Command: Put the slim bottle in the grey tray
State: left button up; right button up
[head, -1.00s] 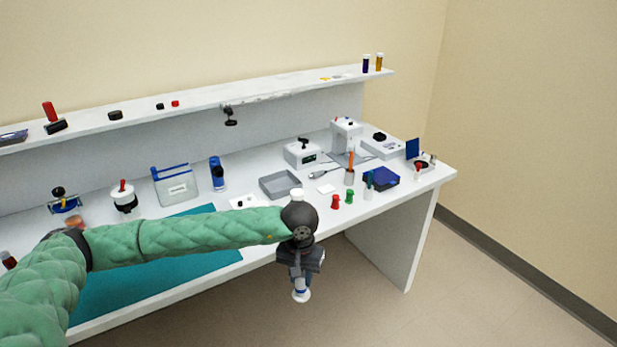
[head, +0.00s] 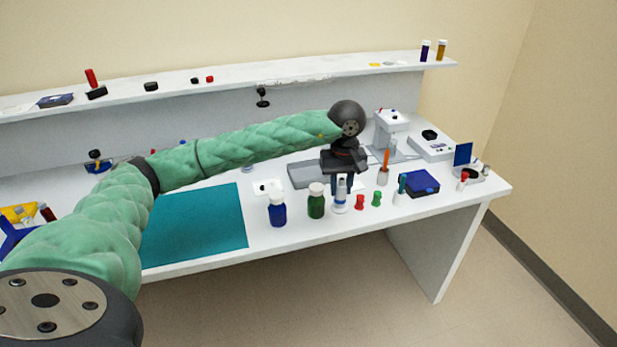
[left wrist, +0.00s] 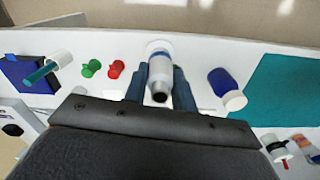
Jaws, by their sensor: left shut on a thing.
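The slim bottle (head: 340,197) is white with a blue band and a flared foot, and it is upright. My left gripper (head: 342,182) is shut on its upper part from above. In the left wrist view the slim bottle (left wrist: 160,72) sits between the two fingers (left wrist: 158,85). I cannot tell whether its foot touches the table. The grey tray (head: 303,175) lies behind and left of the bottle, its right part hidden by my gripper. My right gripper is not in view.
A green bottle (head: 316,203) stands close left of the slim bottle, with a blue bottle (head: 277,210) beyond it. Small red (head: 359,202) and green (head: 377,198) pieces stand to the right. A teal mat (head: 195,228) lies at the left.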

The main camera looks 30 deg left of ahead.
pick_arm(q)
jog(key=n, duration=0.2)
jog(key=a+r+n, duration=0.2)
jog(key=n, duration=0.1)
jog(key=shift+w+r+n, duration=0.1)
jog(key=shift+r+n, duration=0.15)
jog(key=shift+n, duration=0.05)
jog(key=shift+s+a+r+n, duration=0.1)
jog(key=shift+s+a+n, duration=0.15)
jog(key=shift+n, duration=2.1)
jog(key=shift+s+a+r+n, duration=0.15)
jog(key=shift+a+n, duration=0.1)
jog(key=shift+n, duration=2.15)
jog(key=shift+s+a+r+n, duration=0.1)
jog(key=shift+s+a+n, duration=0.15)
jog(key=shift+n, duration=2.1)
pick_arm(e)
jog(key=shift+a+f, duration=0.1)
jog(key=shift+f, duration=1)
